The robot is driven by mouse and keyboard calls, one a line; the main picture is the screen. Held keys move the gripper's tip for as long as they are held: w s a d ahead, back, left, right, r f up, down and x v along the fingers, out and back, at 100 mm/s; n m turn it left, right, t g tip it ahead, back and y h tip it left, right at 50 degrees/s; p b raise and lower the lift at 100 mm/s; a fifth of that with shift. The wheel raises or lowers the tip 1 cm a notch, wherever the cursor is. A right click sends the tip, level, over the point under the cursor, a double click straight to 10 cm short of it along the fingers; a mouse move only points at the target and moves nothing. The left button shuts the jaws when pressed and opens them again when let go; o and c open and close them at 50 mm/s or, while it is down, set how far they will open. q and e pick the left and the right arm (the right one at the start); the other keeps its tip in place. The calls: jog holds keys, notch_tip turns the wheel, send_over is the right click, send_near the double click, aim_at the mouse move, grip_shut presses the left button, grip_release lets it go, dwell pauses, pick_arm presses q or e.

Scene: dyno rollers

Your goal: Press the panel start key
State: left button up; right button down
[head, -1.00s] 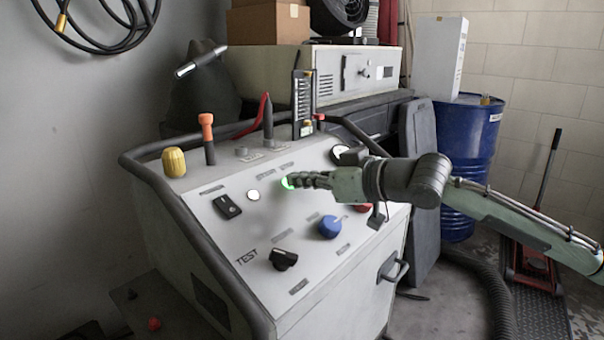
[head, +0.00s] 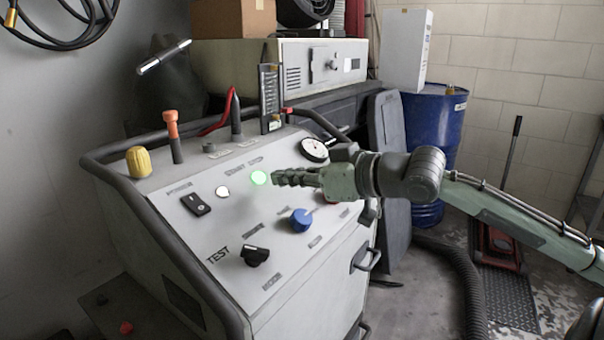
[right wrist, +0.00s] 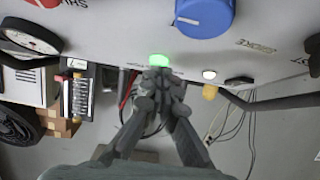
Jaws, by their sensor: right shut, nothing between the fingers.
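The control panel (head: 225,235) has a sloping pale face. A round key lit green (head: 259,178) sits in its upper middle, below small labels too blurred to read surely. My right gripper (head: 275,178) is shut and empty, with its tips just right of the green key in the head view. In the right wrist view, the shut fingertips (right wrist: 158,78) overlap the lower edge of the green key (right wrist: 159,60); I cannot tell whether they touch it. My left gripper is not in view.
Near the green key are a white button (head: 222,191), a black rocker switch (head: 196,204), a blue knob (head: 301,220) and a black knob (head: 255,256). A red control is partly hidden behind my gripper. A dial gauge (head: 314,150) sits at upper right. A dark rail borders the panel.

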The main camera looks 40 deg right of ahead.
jog(key=shift+r+v, duration=0.2)
jog(key=shift+v, duration=1.75)
